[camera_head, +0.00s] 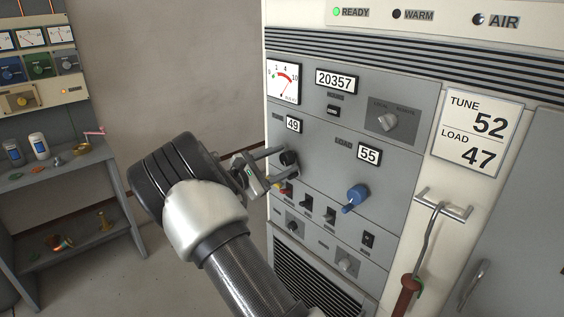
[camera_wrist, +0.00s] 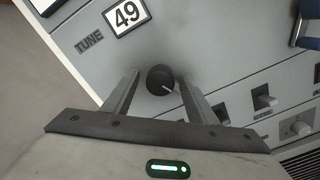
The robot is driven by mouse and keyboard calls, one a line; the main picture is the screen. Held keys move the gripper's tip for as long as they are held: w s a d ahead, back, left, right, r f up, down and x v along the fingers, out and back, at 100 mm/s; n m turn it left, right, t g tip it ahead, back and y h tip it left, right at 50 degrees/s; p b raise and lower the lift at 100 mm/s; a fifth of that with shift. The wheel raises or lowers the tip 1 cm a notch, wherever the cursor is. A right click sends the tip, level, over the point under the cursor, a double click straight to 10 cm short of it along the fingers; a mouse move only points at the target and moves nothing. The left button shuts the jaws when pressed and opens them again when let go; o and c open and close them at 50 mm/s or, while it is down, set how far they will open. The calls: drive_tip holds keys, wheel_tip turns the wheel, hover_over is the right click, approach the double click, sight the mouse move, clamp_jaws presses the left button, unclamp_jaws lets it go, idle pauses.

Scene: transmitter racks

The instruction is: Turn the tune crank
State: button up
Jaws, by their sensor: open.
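The tune crank is a dark round knob (camera_wrist: 160,80) with a pale pointer line, below the TUNE counter (camera_wrist: 126,15) that reads 49 in the wrist view. In the head view the knob (camera_head: 289,158) is on the grey rack panel, partly hidden by a finger. My gripper (camera_wrist: 156,92) is open, with one finger on each side of the knob. I cannot tell whether the fingers touch it. My gripper (camera_head: 277,162) also shows in the head view, reaching the panel from the left. A placard (camera_head: 477,132) lists TUNE 52 and LOAD 47.
A blue LOAD crank (camera_head: 355,197) is on the right, under a counter (camera_head: 368,155) reading 55. Several small switches (camera_head: 307,203) sit just below my gripper. A red-handled hook (camera_head: 408,290) hangs from a rail at right. A cluttered bench (camera_head: 62,170) stands at left.

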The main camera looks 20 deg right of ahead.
drive_tip(key=v, duration=1.7)
drive_tip(key=shift+a+b, duration=0.25)
drive_tip(key=shift+b, duration=0.15)
drive_tip(key=shift+s, duration=0.1)
drive_tip(key=s+d+r+m+g+y+p, duration=0.25)
drive_tip(key=s+d+m+y, duration=0.2)
drive_tip(key=s, duration=0.35)
drive_tip(key=s+d+r+m+g+y+p, duration=0.1)
drive_tip(key=s+d+r+m+g+y, duration=0.25)
drive_tip(key=s+d, duration=0.35)
drive_tip(key=s+a+r+m+t+y+p, duration=0.1)
drive_tip(key=s+a+r+m+t+y, duration=0.1)
drive_tip(key=s, duration=0.7)
drive_tip(key=s+a+r+m+t+y+p, duration=0.2)
drive_tip(key=s+a+r+m+y, duration=0.3)
drive_tip(key=s, duration=0.4)
drive_tip(key=shift+s+a+r+t+y, duration=0.35)
drive_tip(key=shift+s+a+t+y, duration=0.05)
drive_tip(key=shift+a+y, duration=0.45)
